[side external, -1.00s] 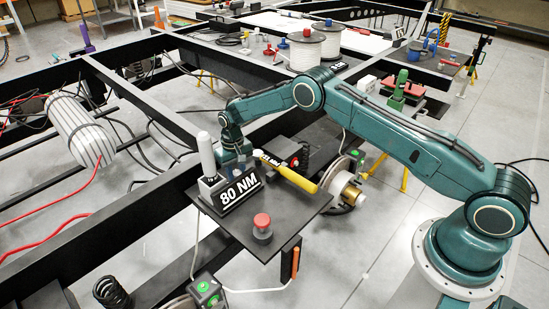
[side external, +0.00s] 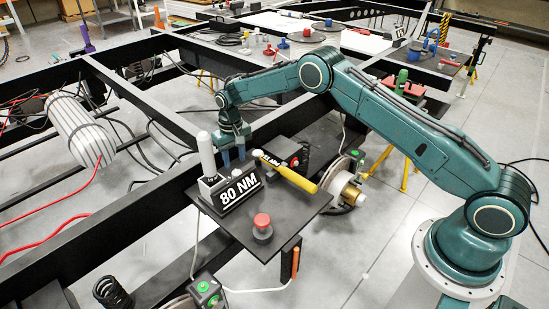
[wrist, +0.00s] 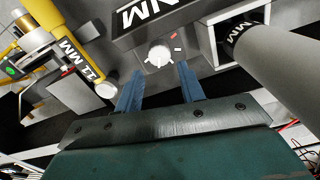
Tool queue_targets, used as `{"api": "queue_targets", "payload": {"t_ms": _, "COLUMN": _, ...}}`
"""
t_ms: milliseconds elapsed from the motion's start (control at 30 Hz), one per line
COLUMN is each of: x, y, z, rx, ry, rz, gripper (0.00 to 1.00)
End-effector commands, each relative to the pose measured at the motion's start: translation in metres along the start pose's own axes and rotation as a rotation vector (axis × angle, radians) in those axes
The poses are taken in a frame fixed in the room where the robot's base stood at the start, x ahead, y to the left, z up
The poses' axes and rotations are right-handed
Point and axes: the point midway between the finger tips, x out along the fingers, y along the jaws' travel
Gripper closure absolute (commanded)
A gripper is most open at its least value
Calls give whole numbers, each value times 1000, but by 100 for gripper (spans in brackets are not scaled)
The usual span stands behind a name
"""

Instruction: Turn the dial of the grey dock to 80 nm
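The grey dock (side external: 213,190) with the large 80 NM sign (side external: 240,189) stands on the dark side table. The wrist view shows the dock (wrist: 195,50) with its white dial (wrist: 158,54), a red mark and a white mark beside the dial. The dial's pointer is too small to read. My gripper (side external: 234,157) is behind the sign in the side view, pointing down. Its two blue fingers are apart and empty, and the wrist view shows the gripper (wrist: 159,74) with the dial just beyond the fingertips, roughly between them.
A red button (side external: 262,221) sits at the table's front.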

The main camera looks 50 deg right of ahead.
Motion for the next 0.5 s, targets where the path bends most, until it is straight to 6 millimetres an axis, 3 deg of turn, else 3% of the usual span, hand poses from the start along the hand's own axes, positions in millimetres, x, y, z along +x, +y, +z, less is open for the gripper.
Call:
{"api": "queue_targets", "payload": {"t_ms": 200, "x": -40, "y": 0, "z": -1, "rx": 0, "ry": 3, "rz": -1, "gripper": 61}}
{"api": "queue_targets", "payload": {"t_ms": 500, "x": -73, "y": 0, "z": 0, "rx": 0, "ry": 1, "rz": 0, "gripper": 61}}
